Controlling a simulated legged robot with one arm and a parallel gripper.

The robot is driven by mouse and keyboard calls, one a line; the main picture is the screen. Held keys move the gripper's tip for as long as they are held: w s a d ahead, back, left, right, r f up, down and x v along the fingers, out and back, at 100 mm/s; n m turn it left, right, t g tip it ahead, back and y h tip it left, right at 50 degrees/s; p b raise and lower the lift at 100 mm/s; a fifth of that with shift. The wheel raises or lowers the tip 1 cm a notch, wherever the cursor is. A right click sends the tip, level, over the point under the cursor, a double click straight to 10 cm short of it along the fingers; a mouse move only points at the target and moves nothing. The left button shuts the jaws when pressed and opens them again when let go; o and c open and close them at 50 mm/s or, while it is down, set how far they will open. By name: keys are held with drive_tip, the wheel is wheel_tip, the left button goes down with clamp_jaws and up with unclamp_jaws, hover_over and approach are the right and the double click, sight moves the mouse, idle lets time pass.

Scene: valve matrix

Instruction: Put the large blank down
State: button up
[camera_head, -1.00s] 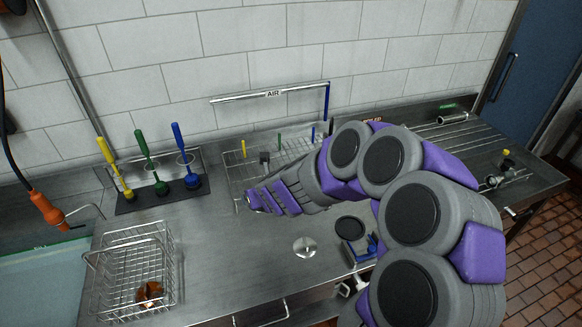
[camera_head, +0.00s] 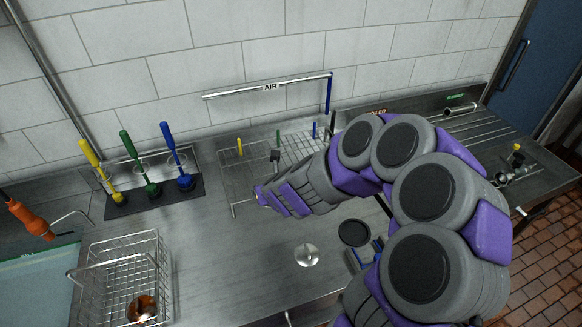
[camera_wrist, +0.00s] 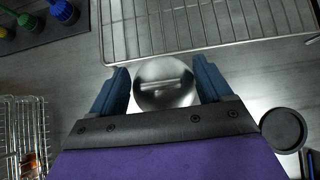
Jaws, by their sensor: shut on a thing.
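The large blank (camera_wrist: 166,84) is a round shiny metal disc with a raised bar across it. It sits between the two blue fingers of my gripper (camera_wrist: 165,90) in the wrist view, and the gripper is shut on it. The disc is above the steel counter; its exact height cannot be told. In the head view my gripper (camera_head: 262,196) is at the near edge of the wire rack, and the blank is hidden there by my arm.
A wire rack (camera_head: 232,178) lies behind the gripper. Another small metal disc (camera_head: 306,256) and a black round dish (camera_head: 354,233) lie on the counter. A wire basket (camera_head: 118,262) stands left, below several brushes on a dark mat (camera_head: 150,204). Bare counter lies between basket and disc.

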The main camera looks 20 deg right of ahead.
drive_tip(key=shift+s+a+f, duration=0.5)
drive_tip(key=shift+a+f, duration=0.15)
drive_tip(key=shift+a, duration=0.05)
drive_tip(key=shift+a+r+p, duration=0.1)
drive_tip(key=shift+a+p, duration=0.1)
drive_tip(key=shift+p, duration=0.1)
drive_tip(key=shift+w+p, duration=0.55)
drive_tip(key=shift+p, duration=0.35)
drive_tip(key=shift+w+d+p, duration=0.3)
drive_tip(key=shift+w+p, duration=0.3)
drive_tip(key=shift+p, duration=0.4)
drive_tip(key=w, duration=0.4)
drive_tip(key=w+f, duration=0.1)
drive_tip(key=w, duration=0.8)
drive_tip(key=shift+w+d+f, duration=0.2)
drive_tip(key=shift+f, duration=0.2)
drive_tip(key=shift+f+b, duration=0.65)
drive_tip(key=shift+f, duration=1.2)
drive_tip(key=o, duration=1.1)
drive_tip(key=shift+r, duration=0.1)
